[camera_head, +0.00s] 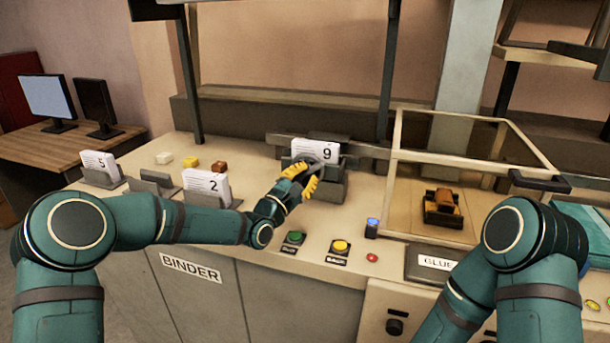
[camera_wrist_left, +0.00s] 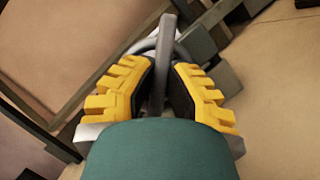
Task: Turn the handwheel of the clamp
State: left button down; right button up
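The clamp (camera_head: 331,190) is a grey block on the binder counter, with a white paper stack marked 9 (camera_head: 316,150) standing in it. Its grey handwheel (camera_head: 315,164) is partly hidden by my left gripper (camera_head: 307,177). In the left wrist view a grey bar of the handwheel (camera_wrist_left: 160,72) runs between the yellow fingers of my left gripper (camera_wrist_left: 162,68), with part of a round rim behind. The fingertips close in on the bar from both sides and appear to touch it. My right arm shows at the right, but its gripper is outside the view.
Paper stacks marked 5 (camera_head: 100,165) and 2 (camera_head: 207,187) stand in holders on the left. Green (camera_head: 294,238) and yellow (camera_head: 340,246) buttons lie in front of the clamp. A framed glue station (camera_head: 480,155) stands to the right.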

pick_arm(q)
jog(key=shift+m, duration=0.4)
jog(key=shift+m+g, duration=0.4)
jog(key=shift+m, duration=0.3)
jog(key=shift+m+g, duration=0.4)
jog(key=shift+m, duration=0.6)
jog(key=m+g, duration=0.1)
jog(key=m, duration=0.1)
jog(key=m+p, duration=0.1)
jog(key=m, duration=0.2)
jog(key=shift+g+y, duration=0.4)
jog(key=m+y, duration=0.1)
jog(key=m, duration=0.1)
jog(key=shift+f+m, duration=0.15)
jog(key=shift+m, duration=0.15)
jog(key=shift+m+g+y+b, duration=0.4)
jog(key=shift+m+b, duration=0.1)
jog(key=shift+m, duration=0.5)
jog(key=shift+f+m+y+b, duration=0.1)
jog(key=shift+m+y+b, duration=0.3)
jog(key=shift+m+b, duration=0.3)
